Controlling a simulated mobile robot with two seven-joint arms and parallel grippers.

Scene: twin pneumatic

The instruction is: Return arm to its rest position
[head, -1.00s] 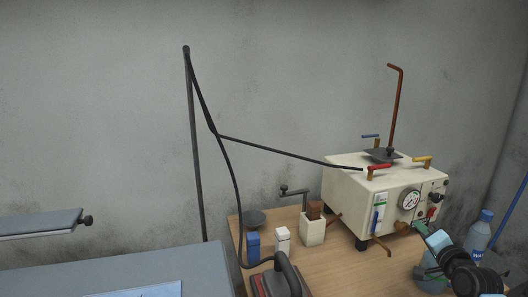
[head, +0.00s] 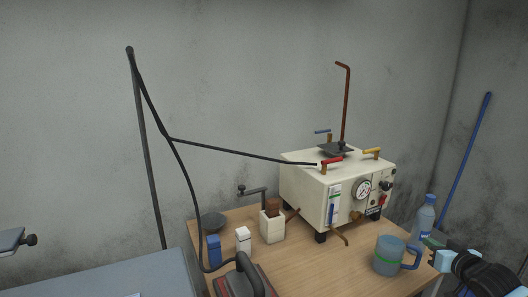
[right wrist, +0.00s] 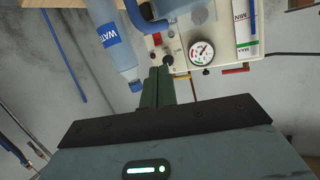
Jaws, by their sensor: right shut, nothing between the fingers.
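My right gripper (head: 430,243) is at the lower right of the head view, to the right of the blue-grey mug and in front of the water bottle. Its green fingers are shut with nothing between them, as the right wrist view (right wrist: 159,86) also shows. The arm behind it runs off the lower right edge. My left gripper is not in view.
A cream steam-generator box (head: 335,190) with a gauge stands on the wooden table (head: 330,270). A mug (head: 389,256) and a water bottle (head: 423,222) are close to the gripper. An iron (head: 245,280), a black cable stand (head: 145,150) and an ironing board (head: 110,278) are left.

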